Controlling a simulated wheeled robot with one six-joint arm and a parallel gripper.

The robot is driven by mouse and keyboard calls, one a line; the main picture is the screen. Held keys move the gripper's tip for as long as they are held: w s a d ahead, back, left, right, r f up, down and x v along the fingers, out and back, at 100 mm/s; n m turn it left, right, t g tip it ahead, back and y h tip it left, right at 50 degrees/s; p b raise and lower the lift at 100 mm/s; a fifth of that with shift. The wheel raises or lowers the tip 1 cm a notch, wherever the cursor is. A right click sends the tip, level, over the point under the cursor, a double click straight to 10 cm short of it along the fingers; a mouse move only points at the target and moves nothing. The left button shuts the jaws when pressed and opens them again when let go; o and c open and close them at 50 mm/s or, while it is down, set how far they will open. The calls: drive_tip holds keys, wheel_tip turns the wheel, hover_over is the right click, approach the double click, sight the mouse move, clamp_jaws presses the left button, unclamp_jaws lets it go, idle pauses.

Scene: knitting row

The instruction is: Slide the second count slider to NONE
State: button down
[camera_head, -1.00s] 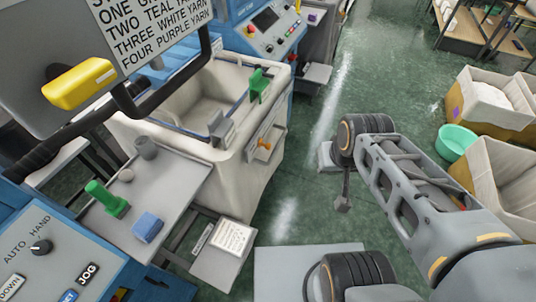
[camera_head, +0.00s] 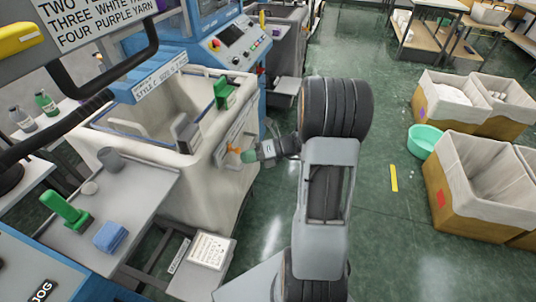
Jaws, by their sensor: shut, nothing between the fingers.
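An orange slider knob (camera_head: 233,150) shows on a pale plate on the outer right wall of the white bin (camera_head: 215,184). I cannot read the plate's lettering at this size, so neither the count positions nor NONE can be told. My gripper (camera_head: 251,155) is shut and empty, its tips at the right of the orange part. It partly covers the plate. Whether it touches the knob cannot be told.
A green clip (camera_head: 225,92) and a grey clip (camera_head: 185,133) sit at the bin's rim. A grey side table (camera_head: 121,210) holds a green-handled tool and a blue block. Cardboard boxes (camera_head: 480,182) and a teal bowl (camera_head: 424,141) stand right.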

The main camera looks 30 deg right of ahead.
sight(240, 151)
drive_tip(key=w+d+f+m+t, duration=0.3)
drive_tip(key=d+f+m+t, duration=0.2)
drive_tip(key=d+m+t, duration=0.45)
drive_tip(key=w+a+m+g, duration=0.1)
drive_tip(key=w+a, duration=0.2)
drive_tip(key=w, duration=0.1)
drive_tip(key=w+a+m+g+h+b, duration=0.1)
drive_tip(key=w+a, duration=0.2)
drive_tip(key=a, duration=0.1)
drive_tip(key=shift+w+r, duration=0.2)
drive_tip(key=shift+w, duration=0.15)
drive_tip(key=shift+s+a+g, duration=0.1)
drive_tip(key=shift+a+g, duration=0.1)
drive_tip(key=shift+g, duration=0.05)
drive_tip(key=shift+s+a+p, duration=0.6)
drive_tip(key=shift+s+a, duration=0.9)
drive_tip(key=shift+a, duration=0.1)
drive_tip(key=shift+w+d, duration=0.15)
drive_tip(key=shift+d, duration=0.05)
drive_tip(key=shift+w+d, duration=0.25)
drive_tip(key=shift+d, duration=0.1)
drive_tip(key=p+v, duration=0.2)
drive_tip(key=v, duration=0.6)
